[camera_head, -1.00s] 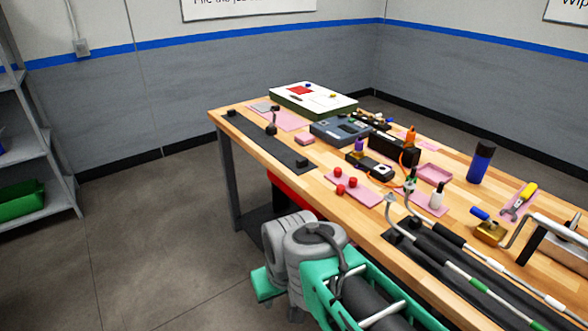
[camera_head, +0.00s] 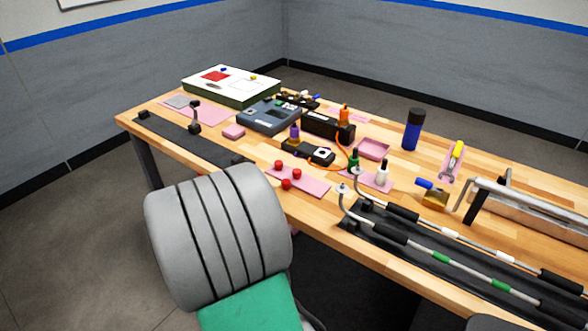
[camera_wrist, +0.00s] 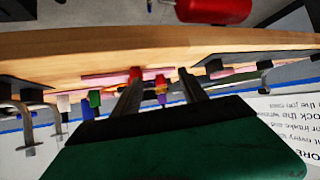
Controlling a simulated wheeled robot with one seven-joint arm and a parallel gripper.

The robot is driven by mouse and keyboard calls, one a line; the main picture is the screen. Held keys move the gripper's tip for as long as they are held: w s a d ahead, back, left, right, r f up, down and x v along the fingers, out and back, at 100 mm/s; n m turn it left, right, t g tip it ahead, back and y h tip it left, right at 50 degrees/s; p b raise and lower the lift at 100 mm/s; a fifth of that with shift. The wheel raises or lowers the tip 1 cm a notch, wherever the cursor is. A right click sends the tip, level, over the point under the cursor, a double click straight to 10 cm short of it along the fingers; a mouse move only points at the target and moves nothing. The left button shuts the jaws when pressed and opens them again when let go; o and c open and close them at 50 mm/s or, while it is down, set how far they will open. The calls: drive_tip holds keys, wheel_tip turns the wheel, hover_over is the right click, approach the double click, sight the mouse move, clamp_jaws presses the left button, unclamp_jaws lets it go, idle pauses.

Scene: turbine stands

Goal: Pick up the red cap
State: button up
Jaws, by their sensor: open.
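Three small red caps (camera_head: 297,174) sit close together on a pink mat (camera_head: 312,185) near the front edge of the wooden bench in the head view. The wrist view is upside down and sees the bench edge-on. There a red cap (camera_wrist: 160,79) shows between the fingers of my gripper (camera_wrist: 159,76), and another bit of red is by the left fingertip. My gripper is open and empty, apart from the caps. How far it is from them I cannot tell.
The wooden bench (camera_head: 262,203) is crowded. A black device (camera_head: 310,151) stands behind the caps. A red cylinder (camera_wrist: 213,10) shows below the bench in the wrist view.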

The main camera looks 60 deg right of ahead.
drive_tip(key=m+g+h, duration=0.2)
approach(296, 172)
drive_tip(key=shift+s+d+f, duration=0.25)
drive_tip(key=shift+d+f, duration=0.35)
drive_tip(key=shift+d, duration=0.15)
drive_tip(key=p+x, duration=0.1)
drive_tip(key=x, duration=0.2)
drive_tip(key=p+x, duration=0.1)
drive_tip(key=x, duration=0.3)
drive_tip(key=shift+w+d, duration=0.25)
drive_tip(key=shift+d, duration=0.1)
drive_tip(key=shift+a, duration=0.1)
clamp_jaws()
drive_tip(key=shift+r, duration=0.1)
